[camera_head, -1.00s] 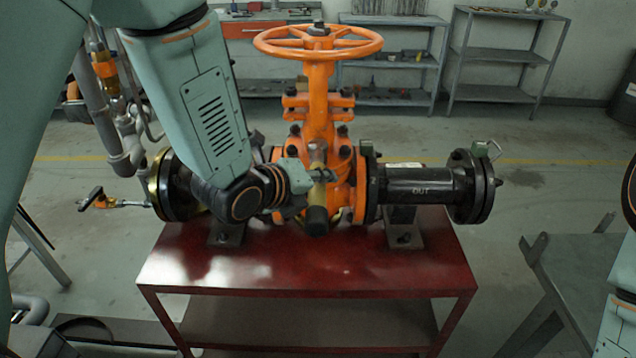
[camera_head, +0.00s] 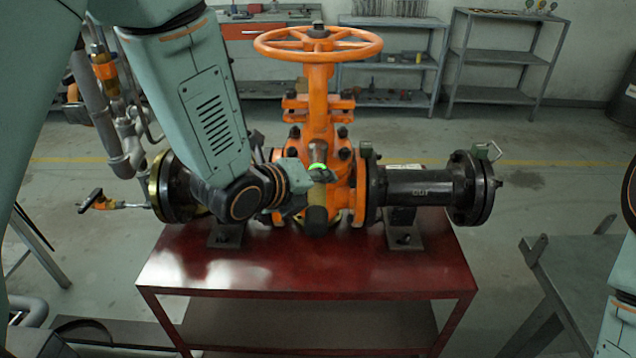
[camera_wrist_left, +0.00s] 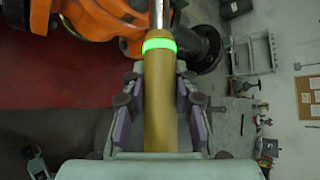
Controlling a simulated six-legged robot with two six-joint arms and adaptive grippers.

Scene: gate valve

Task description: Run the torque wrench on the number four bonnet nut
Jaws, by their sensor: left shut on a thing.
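The orange gate valve (camera_head: 318,80) stands upright in its pipe run on the red bench. Dark bonnet nuts, one of them (camera_head: 345,153), ring its bonnet flange. I cannot read which is number four. My left gripper (camera_head: 314,178) is shut on the torque wrench (camera_head: 317,213) in front of the valve body. In the left wrist view the wrench's brass-coloured handle (camera_wrist_left: 160,115) lies between the fingers of my left gripper (camera_wrist_left: 160,100), and a ring on it glows green. Its far end and the nut it meets are hidden. My right gripper is out of view.
The red bench (camera_head: 300,268) is clear in front of the valve. The black outlet pipe (camera_head: 420,187) extends right, and grey piping (camera_head: 95,110) stands left. A grey table (camera_head: 575,270) is at the right. Shelves (camera_head: 400,75) stand behind.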

